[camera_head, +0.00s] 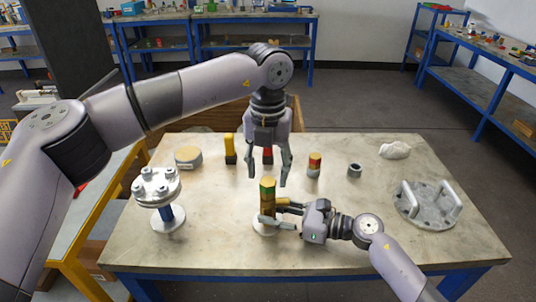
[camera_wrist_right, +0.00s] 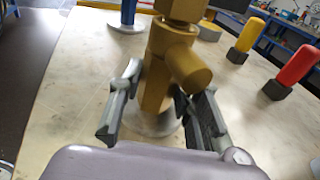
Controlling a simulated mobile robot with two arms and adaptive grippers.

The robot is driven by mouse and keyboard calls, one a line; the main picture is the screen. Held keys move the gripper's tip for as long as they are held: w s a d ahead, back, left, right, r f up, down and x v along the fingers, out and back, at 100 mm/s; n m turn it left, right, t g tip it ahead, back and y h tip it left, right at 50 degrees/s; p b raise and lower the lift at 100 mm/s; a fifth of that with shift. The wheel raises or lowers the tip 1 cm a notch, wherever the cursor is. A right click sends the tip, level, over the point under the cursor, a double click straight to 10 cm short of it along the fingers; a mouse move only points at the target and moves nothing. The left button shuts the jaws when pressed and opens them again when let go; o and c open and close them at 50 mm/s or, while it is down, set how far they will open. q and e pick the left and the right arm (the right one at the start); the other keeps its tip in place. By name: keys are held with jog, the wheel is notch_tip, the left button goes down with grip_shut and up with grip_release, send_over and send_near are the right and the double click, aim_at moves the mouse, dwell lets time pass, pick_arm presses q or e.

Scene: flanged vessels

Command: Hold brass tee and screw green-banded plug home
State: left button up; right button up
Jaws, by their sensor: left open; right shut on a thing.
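The brass tee (camera_head: 266,208) stands upright on a round white base on the table. In the right wrist view the tee (camera_wrist_right: 155,75) shows its side branch pointing right. The green-banded plug (camera_head: 268,185) sits upright at the top of the tee; how deep it is seated cannot be told. My right gripper (camera_head: 278,214) is shut on the tee from the right and front, with its fingers on either side of the body in the right wrist view (camera_wrist_right: 160,115). My left gripper (camera_head: 268,180) points down from above, open, its fingers apart around the plug's top; contact is not visible.
A flanged vessel (camera_head: 158,187) on a blue post stands left. Behind are a tan disc (camera_head: 188,157), a yellow-topped piece (camera_head: 230,146), a red-topped piece (camera_wrist_right: 297,66) and a red-yellow cylinder (camera_head: 314,164). A dark ring (camera_head: 355,170), white lump (camera_head: 395,149) and handled plate (camera_head: 427,205) lie right.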

aim_at(268, 181)
pick_arm(q)
jog(key=shift+f, duration=2.35)
jog(key=shift+c, duration=0.5)
grip_shut()
